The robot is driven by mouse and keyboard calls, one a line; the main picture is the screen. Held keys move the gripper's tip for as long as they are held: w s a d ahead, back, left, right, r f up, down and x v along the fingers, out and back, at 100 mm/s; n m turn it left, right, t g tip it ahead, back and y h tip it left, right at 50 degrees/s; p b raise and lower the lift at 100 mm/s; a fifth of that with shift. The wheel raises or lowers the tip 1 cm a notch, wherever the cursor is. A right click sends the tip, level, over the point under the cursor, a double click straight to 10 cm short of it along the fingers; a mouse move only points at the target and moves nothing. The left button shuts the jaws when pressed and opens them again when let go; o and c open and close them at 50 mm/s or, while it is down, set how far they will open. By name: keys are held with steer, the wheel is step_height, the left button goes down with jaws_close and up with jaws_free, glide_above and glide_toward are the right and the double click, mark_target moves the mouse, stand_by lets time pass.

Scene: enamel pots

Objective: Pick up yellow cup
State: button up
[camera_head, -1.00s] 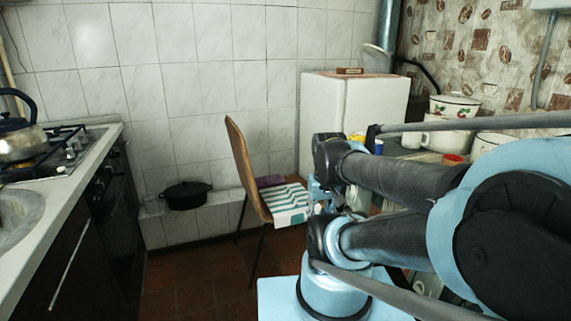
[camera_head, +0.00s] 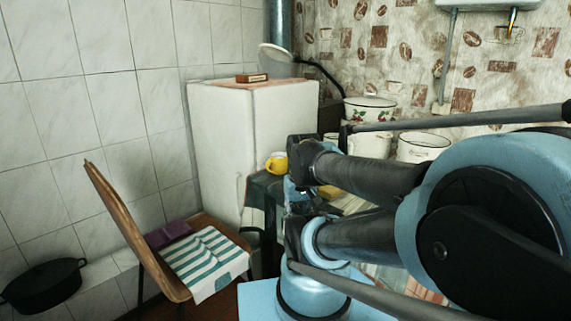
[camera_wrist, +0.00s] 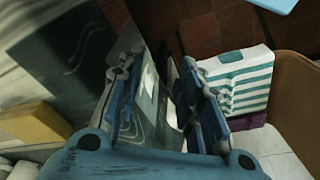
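The yellow cup (camera_head: 277,163) stands near the far end of the dark table (camera_head: 262,187), beside the fridge, in the head view. It is small there, and my arm is just right of it, covering part of the table. I cannot make out the cup in the wrist view. My gripper (camera_wrist: 158,68) shows in the wrist view with its two blue fingers apart and nothing seen between them. It points down past the table edge. In the head view my arm hides most of the gripper.
A white fridge (camera_head: 235,140) stands behind the table. A chair (camera_head: 130,225) with a striped cloth (camera_head: 205,262) is at left; the cloth also shows in the wrist view (camera_wrist: 240,80). Enamel pots (camera_head: 370,110) stand at right. A yellow block (camera_wrist: 28,122) lies on the table.

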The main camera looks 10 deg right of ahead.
mark_target(275, 165)
steer(key=shift+w, duration=0.25)
